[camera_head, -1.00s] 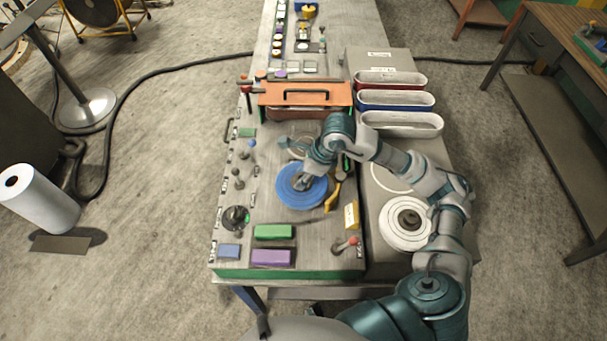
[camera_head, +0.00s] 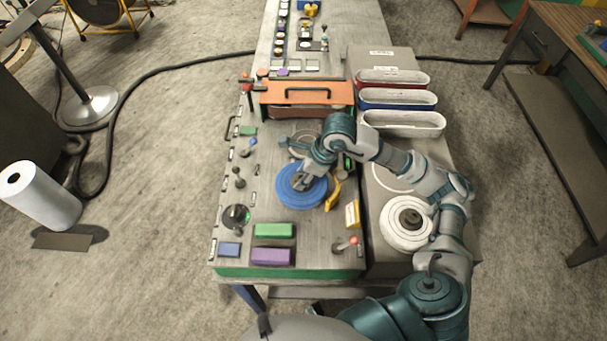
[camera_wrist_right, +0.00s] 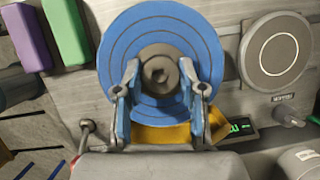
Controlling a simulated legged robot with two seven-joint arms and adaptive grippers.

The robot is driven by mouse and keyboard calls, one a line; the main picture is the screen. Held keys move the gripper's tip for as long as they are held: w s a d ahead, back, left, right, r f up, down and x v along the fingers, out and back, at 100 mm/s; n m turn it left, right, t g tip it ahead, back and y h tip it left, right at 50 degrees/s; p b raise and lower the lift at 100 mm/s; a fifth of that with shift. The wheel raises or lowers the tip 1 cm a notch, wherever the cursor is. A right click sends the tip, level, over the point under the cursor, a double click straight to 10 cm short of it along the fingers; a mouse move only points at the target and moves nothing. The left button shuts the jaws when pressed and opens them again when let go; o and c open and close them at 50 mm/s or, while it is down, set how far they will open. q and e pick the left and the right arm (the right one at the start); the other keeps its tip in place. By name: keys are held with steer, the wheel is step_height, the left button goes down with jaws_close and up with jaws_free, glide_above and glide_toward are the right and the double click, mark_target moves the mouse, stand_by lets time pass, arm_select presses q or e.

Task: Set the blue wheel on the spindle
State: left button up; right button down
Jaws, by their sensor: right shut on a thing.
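The blue wheel (camera_head: 287,197) lies roughly flat over the near part of the grey console top. It also shows in the right wrist view (camera_wrist_right: 115,50), with a grey hub at its centre. My right gripper (camera_head: 303,183) reaches down onto it from the right. In the wrist view its two fingers (camera_wrist_right: 158,75) close on either side of the hub. I cannot make out the spindle; the wheel and gripper hide what is under the hub. I cannot tell whether the wheel touches the console. My left gripper is not in view.
A yellow curved part (camera_head: 334,193) sits at the wheel's right edge. Green (camera_head: 274,230) and purple (camera_head: 271,256) blocks lie nearer. A white wheel (camera_head: 401,233) lies on the right. An orange guard (camera_head: 307,93) stands beyond, and small levers (camera_head: 239,178) line the left.

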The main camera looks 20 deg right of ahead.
steer(key=shift+d, duration=0.25)
steer(key=c, duration=0.9)
jaws_free()
steer(key=shift+d, duration=0.15)
steer(key=o, duration=0.3)
steer(key=shift+d, duration=0.15)
steer(key=o, duration=0.4)
steer(key=shift+a, duration=0.25)
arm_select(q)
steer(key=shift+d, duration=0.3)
arm_select(e)
steer(key=shift+a, duration=0.1)
